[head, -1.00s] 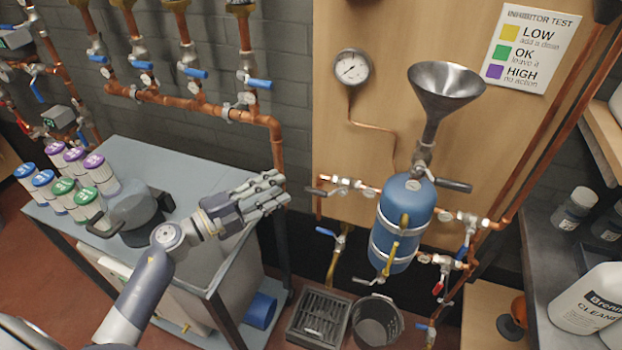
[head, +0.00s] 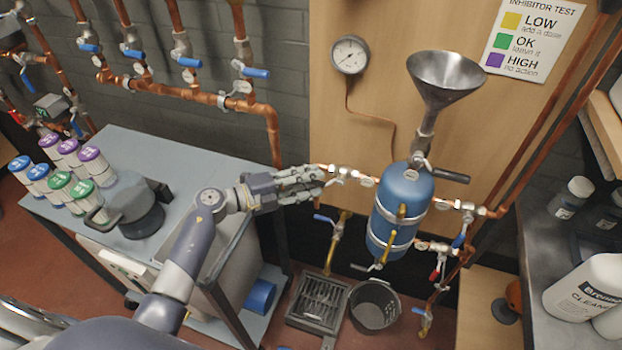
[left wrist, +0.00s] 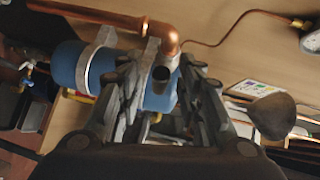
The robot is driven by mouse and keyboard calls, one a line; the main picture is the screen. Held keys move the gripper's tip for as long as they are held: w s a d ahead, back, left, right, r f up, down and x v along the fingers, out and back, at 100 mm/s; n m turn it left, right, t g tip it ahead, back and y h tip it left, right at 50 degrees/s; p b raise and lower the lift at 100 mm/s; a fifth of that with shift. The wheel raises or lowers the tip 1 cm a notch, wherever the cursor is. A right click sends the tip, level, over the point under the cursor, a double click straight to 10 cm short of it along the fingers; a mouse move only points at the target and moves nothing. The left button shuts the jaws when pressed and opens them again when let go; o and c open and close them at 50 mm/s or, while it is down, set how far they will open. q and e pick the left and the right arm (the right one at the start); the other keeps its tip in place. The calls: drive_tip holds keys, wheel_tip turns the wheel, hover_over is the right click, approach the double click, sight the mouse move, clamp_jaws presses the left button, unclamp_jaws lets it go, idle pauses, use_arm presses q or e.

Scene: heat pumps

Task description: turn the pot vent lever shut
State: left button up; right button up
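The blue pot (head: 401,205) with a steel funnel (head: 443,82) hangs on the wooden board. A dark lever (head: 451,176) points right below the funnel. Another dark lever left of the pot is now hidden behind my left gripper (head: 314,180) in the head view. In the left wrist view, a dark round lever end (left wrist: 162,74) shows between the spread fingers of my left gripper (left wrist: 163,62). The fingers look apart from it, and contact cannot be told. No label shows which lever is the vent. My right gripper is out of view.
A grey bench (head: 150,152) with a dark lidded pot (head: 133,205) and several capped bottles stands left. A black bucket (head: 376,308) and a drain grate (head: 318,302) are on the floor below the blue pot. Copper pipes and valves flank it. A shelf with bottles is at right.

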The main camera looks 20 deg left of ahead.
use_arm(q)
drive_tip(key=shift+w+d, duration=0.2)
drive_tip(key=shift+d, duration=0.05)
clamp_jaws()
